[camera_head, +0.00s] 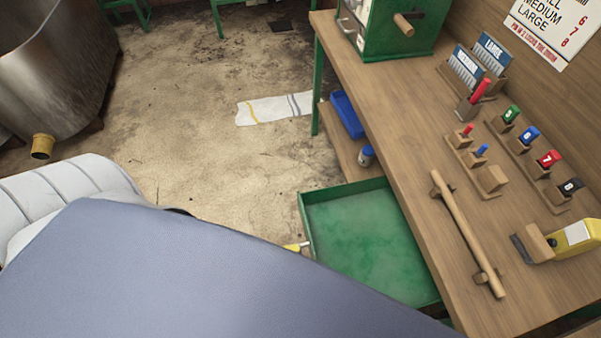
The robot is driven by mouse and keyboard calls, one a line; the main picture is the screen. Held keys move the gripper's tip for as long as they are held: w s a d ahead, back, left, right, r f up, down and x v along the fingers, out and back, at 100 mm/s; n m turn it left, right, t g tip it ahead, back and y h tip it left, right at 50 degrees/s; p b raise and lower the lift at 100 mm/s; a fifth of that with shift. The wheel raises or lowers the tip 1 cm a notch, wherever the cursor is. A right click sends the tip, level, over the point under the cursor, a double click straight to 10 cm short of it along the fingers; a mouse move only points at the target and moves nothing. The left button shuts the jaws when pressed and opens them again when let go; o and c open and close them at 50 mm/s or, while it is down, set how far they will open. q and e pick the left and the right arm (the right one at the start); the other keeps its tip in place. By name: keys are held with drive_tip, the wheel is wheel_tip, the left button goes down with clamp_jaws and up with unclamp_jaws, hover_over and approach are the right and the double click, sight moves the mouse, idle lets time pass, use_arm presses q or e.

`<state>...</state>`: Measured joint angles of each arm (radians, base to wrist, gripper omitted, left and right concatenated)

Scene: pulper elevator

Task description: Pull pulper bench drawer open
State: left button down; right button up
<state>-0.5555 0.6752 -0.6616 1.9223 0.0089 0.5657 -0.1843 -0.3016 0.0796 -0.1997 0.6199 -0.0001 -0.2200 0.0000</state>
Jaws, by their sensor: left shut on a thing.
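The green bench drawer (360,240) is pulled well out from under the wooden bench (420,170), and its inside looks empty. My left arm covers the lower left of the view and hides part of the drawer's front. My right gripper is not in view.
A green machine (400,25) stands at the bench's far end. Wooden racks with coloured tags (530,155), a wooden rod (467,230) and a yellow tool (570,240) lie on the bench. A blue bin (346,115) sits on a lower shelf. The concrete floor left of the drawer is open.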

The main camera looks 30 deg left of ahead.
use_arm(q)
drive_tip(key=c, duration=0.7)
unclamp_jaws()
drive_tip(key=o, duration=0.6)
drive_tip(key=v, duration=0.9)
drive_tip(key=shift+s+a, duration=0.25)
drive_tip(key=shift+s, duration=0.05)
drive_tip(key=shift+v, duration=1.15)
drive_tip(key=v, duration=0.8)
drive_tip(key=x, duration=1.6)
drive_tip(key=shift+w+d, duration=0.25)
